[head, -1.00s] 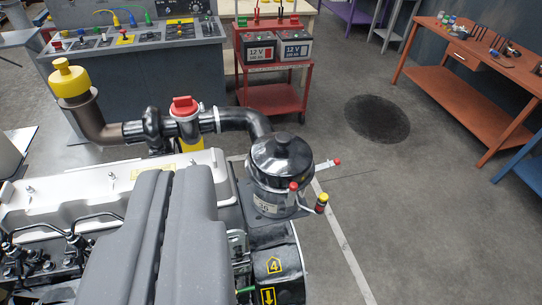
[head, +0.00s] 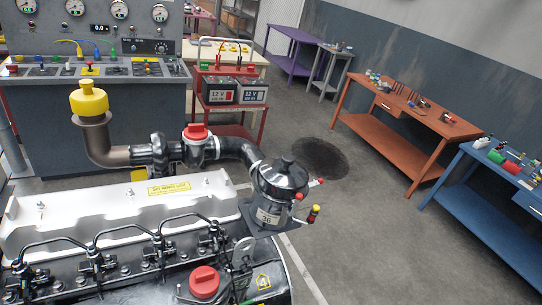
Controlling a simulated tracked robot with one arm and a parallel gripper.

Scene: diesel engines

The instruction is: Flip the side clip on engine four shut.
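Engine four, marked by a yellow "4" label (head: 263,281), fills the lower left. At its right end stands a dark canister with a black domed lid (head: 283,175) and a pale label (head: 268,216). Small red-tipped levers show on its right side: one sticks out to the right (head: 321,181), and one lies against the front right (head: 299,196). Below them a handle with a yellow and red end (head: 313,214) juts out. I cannot tell which of these is the side clip or whether it is shut. My gripper is not in view.
A yellow cap (head: 88,101) tops the intake pipe, and a red cap (head: 204,281) sits at the engine's front. Behind stand a control console (head: 95,135) and a red battery cart (head: 232,130). Orange (head: 400,150) and blue (head: 490,215) benches line the right.

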